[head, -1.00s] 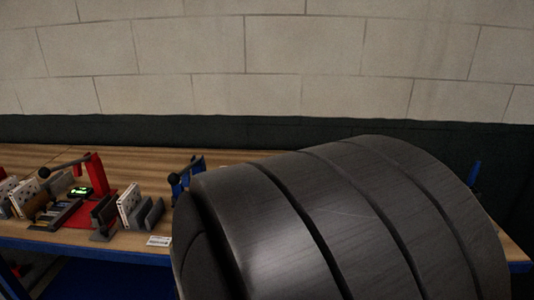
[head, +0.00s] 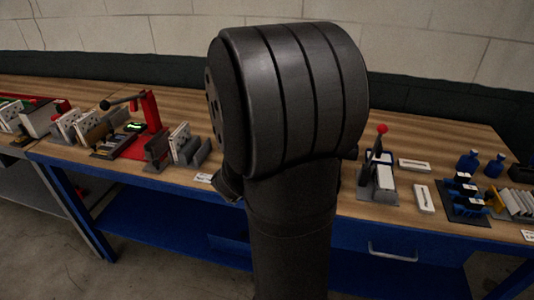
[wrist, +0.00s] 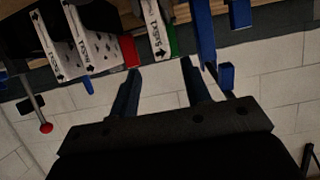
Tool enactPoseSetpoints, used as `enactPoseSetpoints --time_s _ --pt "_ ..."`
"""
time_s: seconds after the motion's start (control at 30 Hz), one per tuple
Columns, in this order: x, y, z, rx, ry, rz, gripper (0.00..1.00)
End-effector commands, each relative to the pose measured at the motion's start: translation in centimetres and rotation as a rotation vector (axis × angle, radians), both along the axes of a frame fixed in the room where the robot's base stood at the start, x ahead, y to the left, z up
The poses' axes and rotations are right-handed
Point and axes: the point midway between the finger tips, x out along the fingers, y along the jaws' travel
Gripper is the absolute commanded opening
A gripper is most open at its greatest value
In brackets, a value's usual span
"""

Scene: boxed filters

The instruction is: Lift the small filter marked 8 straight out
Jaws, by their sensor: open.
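In the wrist view my gripper (wrist: 162,78) is open, with its two dark fingers apart and nothing between them. A white filter with a green edge and printed lettering (wrist: 157,35) shows just beyond the fingertips; I cannot tell whether it lies between them in depth. Two other white filters with arrows and lettering stand to its left, one nearer (wrist: 97,42) and one farther left (wrist: 52,48). I cannot read an 8 on any of them. In the head view my arm fills the middle and hides my gripper and part of the bench.
The wooden bench (head: 420,165) runs across the head view. A red lever stand (head: 152,112) and white slotted boxes (head: 72,124) stand left. A red-knobbed lever fixture (head: 381,165), blue bottles (head: 468,161) and a dark rack (head: 466,204) stand right. Blue posts (wrist: 207,32) show right in the wrist view.

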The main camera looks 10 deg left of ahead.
Motion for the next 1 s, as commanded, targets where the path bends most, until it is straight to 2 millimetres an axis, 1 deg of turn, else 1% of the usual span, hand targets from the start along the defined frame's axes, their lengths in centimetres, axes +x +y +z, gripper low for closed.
enactPoseSetpoints --time_s 0.03,0.1,0.3,0.57,0.8,0.9,1.0 --pt "0.9 -0.1 -0.4 -0.002 0.002 -0.003 0.44" --pt "2.0 -0.1 -0.9 -0.001 0.002 -0.003 0.44" --pt "4.5 0.0 -1.9 0.000 0.002 -0.001 0.44" --pt "6.0 0.0 -2.4 0.001 0.001 -0.001 0.44" --pt "9.2 0.2 -3.3 0.000 0.001 0.000 0.44" --pt "10.0 0.2 -3.7 0.000 0.000 0.001 0.44" --pt "10.3 0.2 -3.7 0.002 -0.001 0.001 0.44"
